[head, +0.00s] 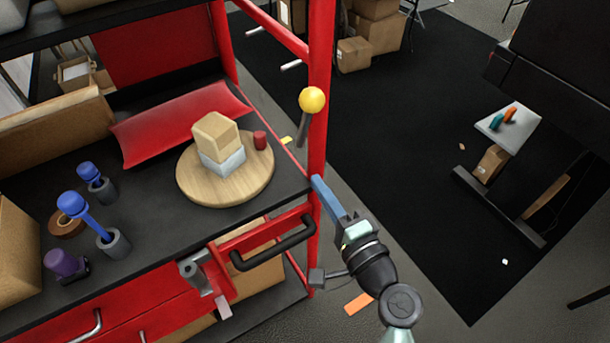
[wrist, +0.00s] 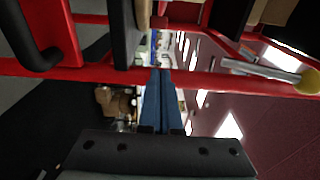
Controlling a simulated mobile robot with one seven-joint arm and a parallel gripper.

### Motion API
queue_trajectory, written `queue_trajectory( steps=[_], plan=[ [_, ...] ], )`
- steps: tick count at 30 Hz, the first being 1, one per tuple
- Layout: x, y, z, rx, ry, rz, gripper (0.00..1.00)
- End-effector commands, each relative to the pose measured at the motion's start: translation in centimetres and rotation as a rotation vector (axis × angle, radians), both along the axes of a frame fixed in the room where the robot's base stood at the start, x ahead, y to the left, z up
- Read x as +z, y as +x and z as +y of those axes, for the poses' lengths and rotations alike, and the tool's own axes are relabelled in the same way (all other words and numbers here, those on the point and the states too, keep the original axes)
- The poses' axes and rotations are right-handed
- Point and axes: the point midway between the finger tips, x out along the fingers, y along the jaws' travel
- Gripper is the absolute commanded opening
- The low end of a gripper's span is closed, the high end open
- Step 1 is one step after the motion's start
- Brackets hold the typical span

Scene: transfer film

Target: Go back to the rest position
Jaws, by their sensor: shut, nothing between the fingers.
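My gripper (head: 318,184) has long blue fingers and is at the right end of the workbench, close to the red upright post (head: 319,120). The blue fingers (wrist: 161,84) also show in the wrist view, lying together with nothing between them. Their tips appear close to a red bar (wrist: 205,80) there; I cannot tell whether they touch it. My arm comes up from the lower right in the head view, over the floor beside the bench.
The black bench top (head: 150,215) holds a round wooden board (head: 215,195) with stacked blocks (head: 217,138), and blue-handled tools (head: 73,204). A yellow ball-topped lever (head: 312,100) and a black handle (head: 272,246) are near my gripper. Dark open floor (head: 410,150) lies to the right.

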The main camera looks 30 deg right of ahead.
Motion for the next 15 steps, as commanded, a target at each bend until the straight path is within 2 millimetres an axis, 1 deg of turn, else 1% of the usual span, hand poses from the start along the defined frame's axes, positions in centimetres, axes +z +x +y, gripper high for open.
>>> queue_trajectory(
  steps=[4,10,11,13,14,15],
  plan=[
    [0.0,-0.7,-0.2,-0.001,0.0,-0.001,0.0],
    [0.1,-0.7,-0.1,0.002,-0.003,-0.001,0.0],
    [0.3,-0.5,0.1,0.009,-0.014,0.001,0.0],
    [1.1,0.4,1.2,0.041,-0.068,0.006,0.0],
    [1.6,1.0,1.9,0.061,-0.106,0.01,0.0],
    [2.5,2.0,3.2,0.094,-0.173,0.017,0.0]
  ],
)
